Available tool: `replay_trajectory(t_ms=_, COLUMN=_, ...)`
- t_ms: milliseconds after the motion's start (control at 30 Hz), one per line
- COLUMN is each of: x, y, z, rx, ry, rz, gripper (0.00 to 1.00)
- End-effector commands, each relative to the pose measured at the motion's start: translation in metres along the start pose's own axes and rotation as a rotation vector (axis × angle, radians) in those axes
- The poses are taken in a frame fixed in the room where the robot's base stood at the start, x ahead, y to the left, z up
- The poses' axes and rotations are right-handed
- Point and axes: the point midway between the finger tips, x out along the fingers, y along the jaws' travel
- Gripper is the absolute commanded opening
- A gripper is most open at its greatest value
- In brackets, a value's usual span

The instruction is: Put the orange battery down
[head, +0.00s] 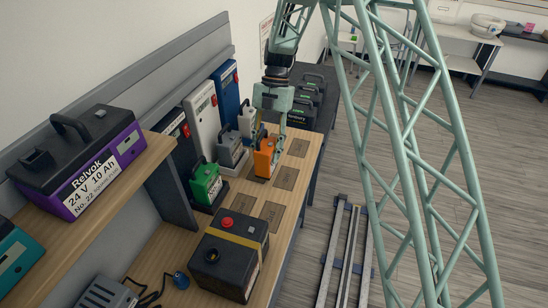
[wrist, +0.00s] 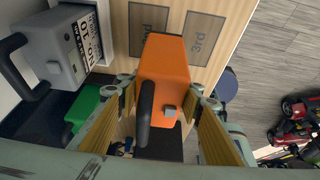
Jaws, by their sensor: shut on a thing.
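The orange battery (head: 265,157) is a small block with a black handle, held over the wooden bench near its front edge. In the wrist view the orange battery (wrist: 164,75) sits between the two fingers. My gripper (head: 268,138) is shut on it; the yellowish finger pads also show in the wrist view (wrist: 160,115). Whether the battery's underside touches the bench cannot be told. Dark square mats (head: 285,178) lie on the bench to its right and nearer the camera; the wrist view shows two marked mats (wrist: 204,38) ahead of the battery.
A green battery (head: 206,184) and a grey battery (head: 231,150) stand in chargers to the left. A black box with a red button and yellow band (head: 229,255) stands nearer. A shelf holds a purple-black battery (head: 85,165). Black batteries (head: 305,100) stand beyond.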

Motion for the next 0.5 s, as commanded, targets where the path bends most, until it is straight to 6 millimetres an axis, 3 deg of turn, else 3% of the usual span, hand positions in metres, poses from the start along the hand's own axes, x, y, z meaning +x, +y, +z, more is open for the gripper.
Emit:
replay_trajectory(t_ms=200, x=-0.004, y=0.022, z=0.012, rx=-0.001, ry=-0.001, rz=0.001, gripper=0.02)
replay_trajectory(t_ms=500, x=-0.005, y=0.031, z=0.017, rx=0.0, ry=-0.001, rz=0.001, gripper=0.02)
